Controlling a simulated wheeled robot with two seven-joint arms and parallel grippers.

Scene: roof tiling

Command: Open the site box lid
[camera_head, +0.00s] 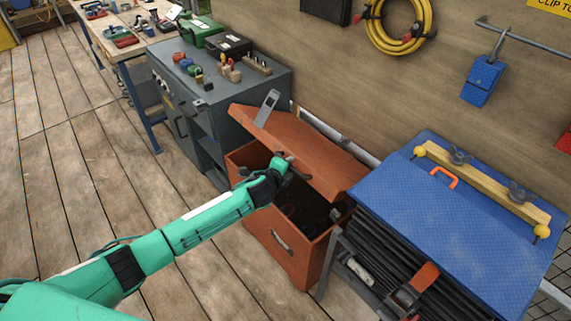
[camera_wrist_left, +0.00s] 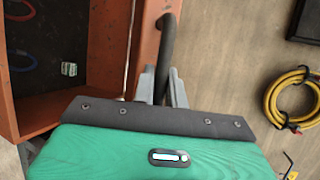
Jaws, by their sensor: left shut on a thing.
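The site box (camera_head: 278,255) is a reddish-orange box standing between a grey cabinet and a blue-topped rack. Its lid (camera_head: 312,160) is partly raised and tilted, with the dark inside showing below it. My left gripper (camera_head: 287,161) is at the lid's front edge. In the left wrist view, my left gripper (camera_wrist_left: 162,88) is shut on the dark bar handle (camera_wrist_left: 167,45) of the lid. The open box interior (camera_wrist_left: 48,50) shows to the left there, with a small pale item inside. My right gripper is not in view.
A grey cabinet (camera_head: 205,110) with small tools and cases on top stands left of the box. The blue-topped rack (camera_head: 450,210) with dark rods stands close on its right. A wall with a coiled yellow hose (camera_head: 400,40) is behind. The plank floor (camera_head: 90,170) at left is clear.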

